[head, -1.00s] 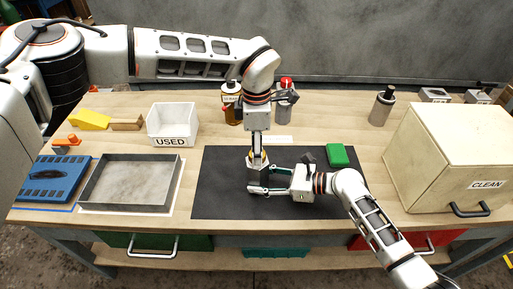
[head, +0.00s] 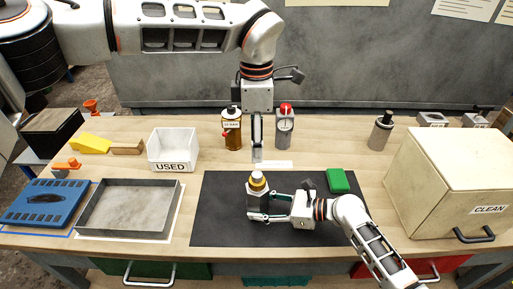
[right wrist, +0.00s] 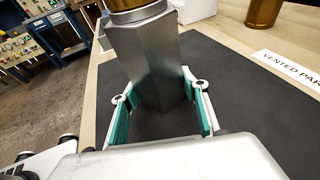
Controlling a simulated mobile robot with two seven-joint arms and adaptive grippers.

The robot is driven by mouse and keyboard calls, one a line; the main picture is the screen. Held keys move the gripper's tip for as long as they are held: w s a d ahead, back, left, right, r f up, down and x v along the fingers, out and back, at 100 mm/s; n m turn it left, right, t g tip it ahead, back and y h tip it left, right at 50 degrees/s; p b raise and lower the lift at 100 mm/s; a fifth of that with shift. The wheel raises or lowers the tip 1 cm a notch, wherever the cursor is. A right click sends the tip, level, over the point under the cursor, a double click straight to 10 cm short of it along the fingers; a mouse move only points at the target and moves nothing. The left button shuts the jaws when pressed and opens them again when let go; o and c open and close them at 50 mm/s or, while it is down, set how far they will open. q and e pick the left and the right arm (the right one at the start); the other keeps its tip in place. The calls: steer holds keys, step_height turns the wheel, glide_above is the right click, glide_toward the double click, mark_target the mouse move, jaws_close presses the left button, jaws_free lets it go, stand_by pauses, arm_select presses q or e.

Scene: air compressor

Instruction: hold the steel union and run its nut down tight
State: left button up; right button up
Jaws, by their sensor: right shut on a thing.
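The steel union (head: 258,202) stands upright on the black mat (head: 215,215). Its yellow brass nut (head: 258,181) sits on top; how tight it is I cannot tell. My right gripper (head: 263,207) is shut on the lower part of the steel hexagonal body from the right. In the right wrist view, its green-padded fingers (right wrist: 163,110) lie on both sides of the union (right wrist: 148,62), with the nut (right wrist: 130,5) at the top edge. My left gripper (head: 257,157) points down behind and above the nut, apart from it. It is seen edge-on, so its opening does not show.
A green block (head: 338,180) lies at the mat's back right. The USED bin (head: 172,167), a metal tray (head: 88,218) and the CLEAN box (head: 440,200) flank the mat. The mat's left part is bare.

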steer(key=shift+s+f, duration=0.1)
steer(key=o, duration=1.1)
steer(key=shift+c, duration=0.2)
